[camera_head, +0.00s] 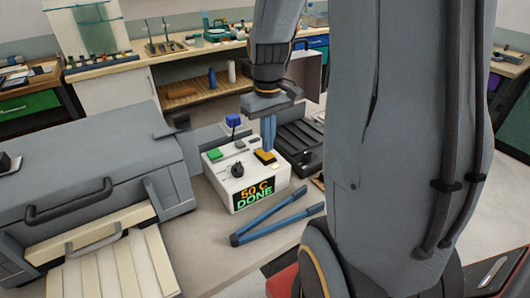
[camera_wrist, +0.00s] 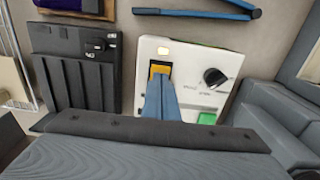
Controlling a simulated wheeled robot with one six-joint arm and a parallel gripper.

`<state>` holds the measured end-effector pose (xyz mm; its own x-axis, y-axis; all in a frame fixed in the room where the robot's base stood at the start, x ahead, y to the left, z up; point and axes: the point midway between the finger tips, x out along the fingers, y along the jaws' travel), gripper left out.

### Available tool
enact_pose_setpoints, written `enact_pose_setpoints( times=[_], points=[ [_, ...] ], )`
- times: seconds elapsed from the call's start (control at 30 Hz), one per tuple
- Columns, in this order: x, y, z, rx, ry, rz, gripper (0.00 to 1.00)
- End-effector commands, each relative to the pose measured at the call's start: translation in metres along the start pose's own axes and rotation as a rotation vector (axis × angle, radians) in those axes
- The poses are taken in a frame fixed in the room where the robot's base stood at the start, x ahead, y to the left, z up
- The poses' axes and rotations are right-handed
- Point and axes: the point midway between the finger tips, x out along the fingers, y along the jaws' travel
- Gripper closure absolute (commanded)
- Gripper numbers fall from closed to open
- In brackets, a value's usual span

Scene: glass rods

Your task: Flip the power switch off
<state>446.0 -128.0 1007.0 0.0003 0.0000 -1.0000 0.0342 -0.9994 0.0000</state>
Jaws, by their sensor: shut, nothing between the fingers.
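A white control box (camera_head: 228,187) stands on the bench, its front display reading a temperature and "DONE". On its top is a yellow rocker switch (camera_head: 264,156) in a black frame; the switch also shows in the wrist view (camera_wrist: 159,69). My gripper (camera_head: 268,147) points down with its blue fingers together and nothing between them. The fingertips (camera_wrist: 160,80) are right over or at the switch and hide part of it. I cannot tell whether they touch it. A small pale lit square (camera_wrist: 162,50) lies beside the switch.
The box also has a black knob (camera_head: 237,170) and a green button (camera_head: 214,154). Blue tongs (camera_head: 275,217) lie in front of it. A black slotted device (camera_head: 300,135) stands close on the right, a large grey furnace-like unit (camera_head: 80,150) on the left.

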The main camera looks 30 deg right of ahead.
Motion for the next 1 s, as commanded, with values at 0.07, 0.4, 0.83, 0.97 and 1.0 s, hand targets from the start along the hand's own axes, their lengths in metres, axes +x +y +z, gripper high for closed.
enact_pose_setpoints(
  times=[0.07,0.4,0.83,0.97,1.0],
  points=[
    [0.002,0.0,0.0,0.0,0.0,0.0,1.0],
    [0.006,0.0,0.0,0.0,-0.001,0.0,1.0],
    [0.012,0.0,0.0,0.0,-0.001,0.0,1.0],
    [0.014,0.0,0.0,0.0,-0.001,0.0,1.0],
    [0.014,0.0,0.0,0.0,-0.001,0.0,1.0]
  ],
)
